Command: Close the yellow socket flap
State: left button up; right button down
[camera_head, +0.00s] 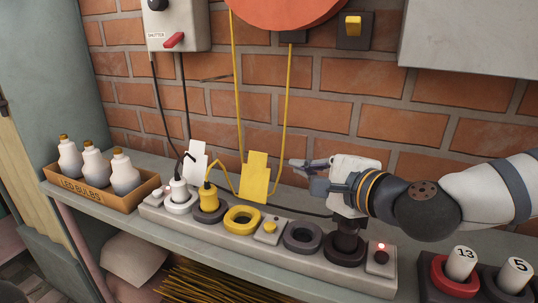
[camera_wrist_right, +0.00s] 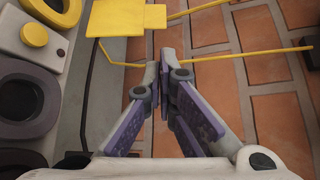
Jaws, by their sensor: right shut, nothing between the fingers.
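The yellow socket flap (camera_head: 255,178) stands upright behind the yellow socket ring (camera_head: 242,219) on the grey socket strip (camera_head: 208,236). The flap also shows at the top of the right wrist view (camera_wrist_right: 124,18). My right gripper (camera_head: 296,165) is shut and empty, to the right of the flap and pointing left towards it. A gap shows between its fingertips and the flap in both views. The closed fingers (camera_wrist_right: 165,66) show in the right wrist view, below the flap in the picture. My left gripper is not in view.
A yellow plug (camera_head: 208,197) and a white plug (camera_head: 179,189) stand in sockets left of the yellow ring. A white flap (camera_head: 195,161) stands behind them. Yellow cables (camera_head: 286,100) hang along the brick wall. A bulb box (camera_head: 105,192) is at left.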

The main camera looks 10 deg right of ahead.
aim_at(255, 177)
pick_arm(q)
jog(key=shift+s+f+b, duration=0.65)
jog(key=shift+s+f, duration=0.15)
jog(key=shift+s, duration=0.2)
pick_arm(e)
jog(key=x, duration=0.8)
jog(key=shift+w+f, duration=0.25)
jog(key=shift+f, duration=0.1)
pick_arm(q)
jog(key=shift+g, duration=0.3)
pick_arm(e)
jog(key=shift+a, duration=0.2)
